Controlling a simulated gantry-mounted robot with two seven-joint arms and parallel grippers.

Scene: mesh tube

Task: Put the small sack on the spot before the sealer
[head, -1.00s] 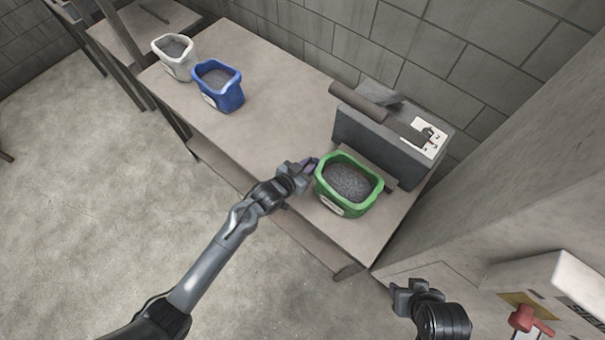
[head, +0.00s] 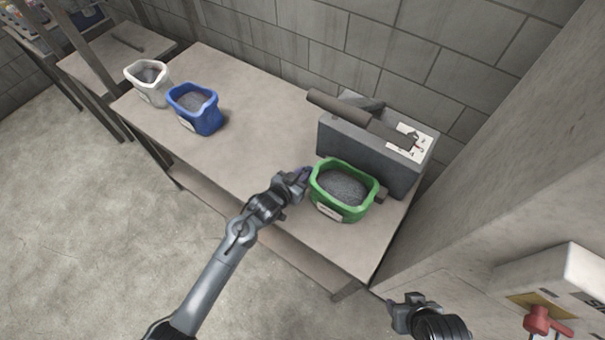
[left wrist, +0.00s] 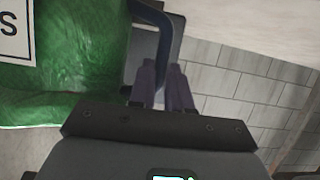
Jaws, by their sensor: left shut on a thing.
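The green sack (head: 330,211), open-topped and full of grey grains, is upright in front of the grey sealer (head: 345,146), at the table's right end. My left gripper (head: 304,178) is at the left side of its rim, shut on the sack. In the left wrist view the two fingers (left wrist: 165,84) are close together, with the sack's green side (left wrist: 75,75) filling the left. The grip itself is partly hidden, and I cannot tell whether the sack's base touches the table. My right gripper (head: 402,308) is off the table's near right corner; its jaws are unclear.
A blue sack (head: 200,118) and a white sack (head: 152,94) stand at the table's far left. The table (head: 250,140) is clear between them and the sealer. A wall or pillar (head: 500,160) rises on the right, with a red-handled box (head: 570,285) near the lower right.

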